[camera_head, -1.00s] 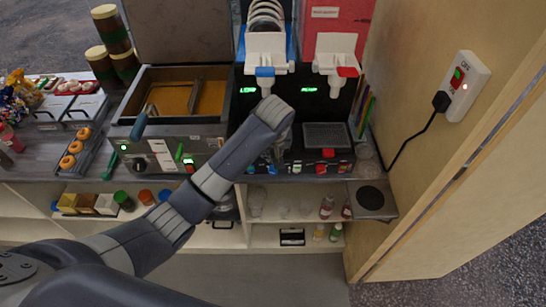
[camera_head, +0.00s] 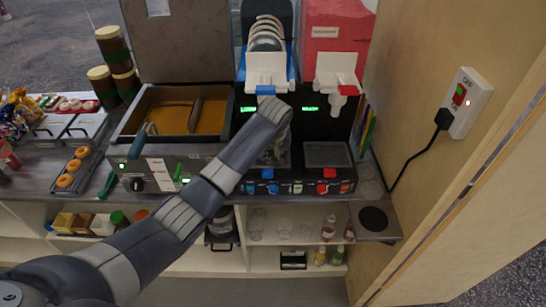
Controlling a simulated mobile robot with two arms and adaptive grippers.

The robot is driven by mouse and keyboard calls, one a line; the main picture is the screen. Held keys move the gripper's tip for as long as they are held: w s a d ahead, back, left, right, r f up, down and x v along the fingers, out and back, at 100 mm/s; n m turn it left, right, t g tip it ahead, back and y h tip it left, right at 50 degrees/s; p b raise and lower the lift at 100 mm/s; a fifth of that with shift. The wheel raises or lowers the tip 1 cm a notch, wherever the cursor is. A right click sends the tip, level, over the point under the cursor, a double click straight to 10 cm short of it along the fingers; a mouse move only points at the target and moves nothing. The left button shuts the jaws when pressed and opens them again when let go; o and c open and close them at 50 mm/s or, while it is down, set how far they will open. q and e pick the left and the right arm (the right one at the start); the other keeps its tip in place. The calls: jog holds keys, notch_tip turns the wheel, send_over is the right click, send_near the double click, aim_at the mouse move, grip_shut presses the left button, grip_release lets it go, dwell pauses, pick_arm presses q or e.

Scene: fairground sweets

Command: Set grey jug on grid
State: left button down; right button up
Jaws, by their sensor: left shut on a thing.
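My left arm reaches up across the slush machine, and its wrist bends down in front of the left tap. My left gripper (camera_head: 279,138) is below the wrist, mostly hidden, and is shut on a greyish, see-through shape, which I take to be the grey jug (camera_head: 270,156). The jug is at the left drip grid, under the left tap; whether it touches the grid I cannot tell. That grid is mostly hidden. The right drip grid (camera_head: 326,154) is bare. My right gripper is not in view.
The white left tap (camera_head: 266,70) and right tap (camera_head: 336,72) hang over the grids. A fryer (camera_head: 175,145) stands to the left, a wooden wall with a socket (camera_head: 467,103) to the right.

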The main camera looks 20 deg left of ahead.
pick_arm(q)
jog(key=shift+s+f+p, duration=0.1)
jog(key=shift+f+p, duration=0.1)
jog(key=shift+p, duration=0.2)
dwell(0.4)
jog(key=c, duration=1.5)
grip_release()
jog(key=shift+c, duration=0.2)
